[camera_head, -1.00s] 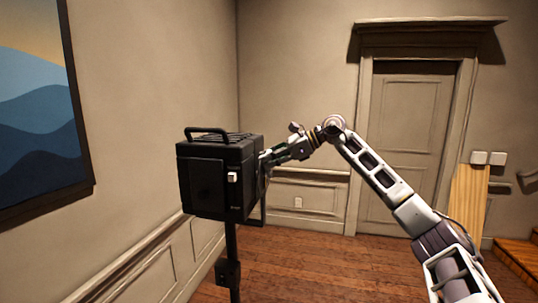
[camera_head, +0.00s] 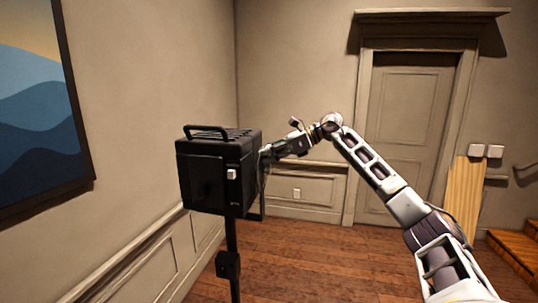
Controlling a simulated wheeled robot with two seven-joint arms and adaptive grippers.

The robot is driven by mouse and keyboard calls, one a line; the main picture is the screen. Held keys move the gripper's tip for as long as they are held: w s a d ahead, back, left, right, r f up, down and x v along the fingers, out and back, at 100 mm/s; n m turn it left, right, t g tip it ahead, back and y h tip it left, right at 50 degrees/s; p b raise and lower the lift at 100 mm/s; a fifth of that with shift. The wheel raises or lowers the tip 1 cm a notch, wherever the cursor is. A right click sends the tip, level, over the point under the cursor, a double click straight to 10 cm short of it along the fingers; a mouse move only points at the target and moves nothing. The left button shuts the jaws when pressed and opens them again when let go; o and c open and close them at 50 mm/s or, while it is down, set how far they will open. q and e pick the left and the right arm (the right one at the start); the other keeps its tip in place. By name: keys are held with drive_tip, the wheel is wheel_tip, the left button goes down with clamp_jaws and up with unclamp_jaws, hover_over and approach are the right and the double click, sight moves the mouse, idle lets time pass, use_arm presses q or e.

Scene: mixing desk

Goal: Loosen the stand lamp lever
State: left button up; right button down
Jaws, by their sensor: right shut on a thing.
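The stand lamp (camera_head: 205,183) is a black box with a handle on top, upright on a black pole (camera_head: 232,245) at the centre left. A small white switch shows on its near side. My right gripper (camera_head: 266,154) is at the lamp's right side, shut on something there. The lamp's lever cannot be made out clearly; the fingertips and what they hold are small and dark against the lamp's edge. My left gripper does not show.
A framed picture (camera_head: 40,105) hangs on the left wall. A closed door (camera_head: 408,140) stands at the back right. A wooden board (camera_head: 465,195) leans near wooden steps (camera_head: 515,255) at the right. The wooden floor (camera_head: 320,265) around the lamp is clear.

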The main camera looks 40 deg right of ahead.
drive_tip(key=c, duration=1.4)
unclamp_jaws()
drive_tip(key=shift+d, duration=0.1)
drive_tip(key=shift+o, duration=0.2)
drive_tip(key=v, duration=1.2)
drive_tip(key=shift+w, duration=0.1)
